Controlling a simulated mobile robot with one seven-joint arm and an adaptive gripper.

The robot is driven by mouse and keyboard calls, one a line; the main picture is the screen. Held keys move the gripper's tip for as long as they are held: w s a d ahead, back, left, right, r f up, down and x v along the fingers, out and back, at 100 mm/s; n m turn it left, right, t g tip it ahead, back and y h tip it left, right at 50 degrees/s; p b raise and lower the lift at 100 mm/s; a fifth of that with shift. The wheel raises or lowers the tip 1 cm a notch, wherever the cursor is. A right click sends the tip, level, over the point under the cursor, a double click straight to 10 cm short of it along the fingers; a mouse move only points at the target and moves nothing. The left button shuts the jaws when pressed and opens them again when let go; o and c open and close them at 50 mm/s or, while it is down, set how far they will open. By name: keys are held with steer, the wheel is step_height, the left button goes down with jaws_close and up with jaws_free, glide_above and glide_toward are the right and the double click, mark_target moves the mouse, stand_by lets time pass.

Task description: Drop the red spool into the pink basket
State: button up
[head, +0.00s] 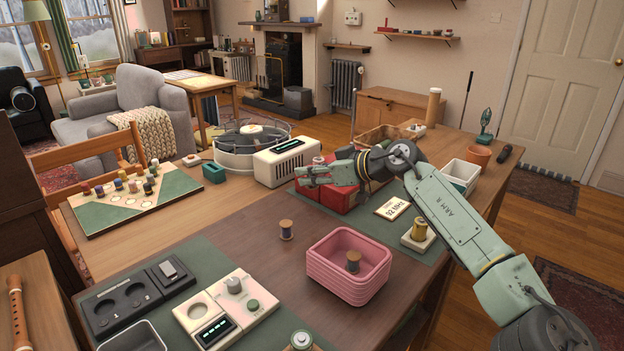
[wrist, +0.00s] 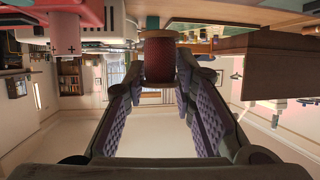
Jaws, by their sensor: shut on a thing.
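My gripper (head: 304,174) is above the far part of the dark table, over a red box. In the wrist view my gripper (wrist: 160,85) is shut on the red spool (wrist: 160,58), held between the padded fingertips. The pink basket (head: 345,287) stands on the table nearer to the camera, below and right of my gripper. A brown spool (head: 353,261) stands upright inside it.
Another brown spool (head: 286,230) stands left of the basket. The red box (head: 335,196), a number card (head: 392,208) and a yellow spool on a stand (head: 419,229) are behind it. A cream console (head: 222,308) is at front left. Bare tabletop surrounds the basket's left side.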

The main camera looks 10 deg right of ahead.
steer(key=shift+s, duration=0.1)
steer(key=s+r+n+g+y+p, duration=0.1)
steer(key=s+r+p, duration=0.1)
steer(key=s, duration=0.5)
steer(key=s+r+n+p, duration=0.1)
steer(key=s+r+p, duration=0.15)
steer(key=s, duration=0.45)
steer(key=s+d+f+b, duration=0.1)
steer(key=s+f, duration=0.1)
steer(key=f, duration=0.1)
steer(key=s+d+f+m+b, duration=0.1)
steer(key=s+d+f+b, duration=0.1)
steer(key=f, duration=0.1)
steer(key=s+d+f+m+t+h+b, duration=0.1)
steer(key=s+f, duration=0.1)
steer(key=f, duration=0.1)
steer(key=shift+s+d, duration=0.25)
steer(key=shift+d, duration=0.1)
steer(key=shift+r, duration=0.1)
steer(key=o, duration=1)
steer(key=shift+c, duration=0.2)
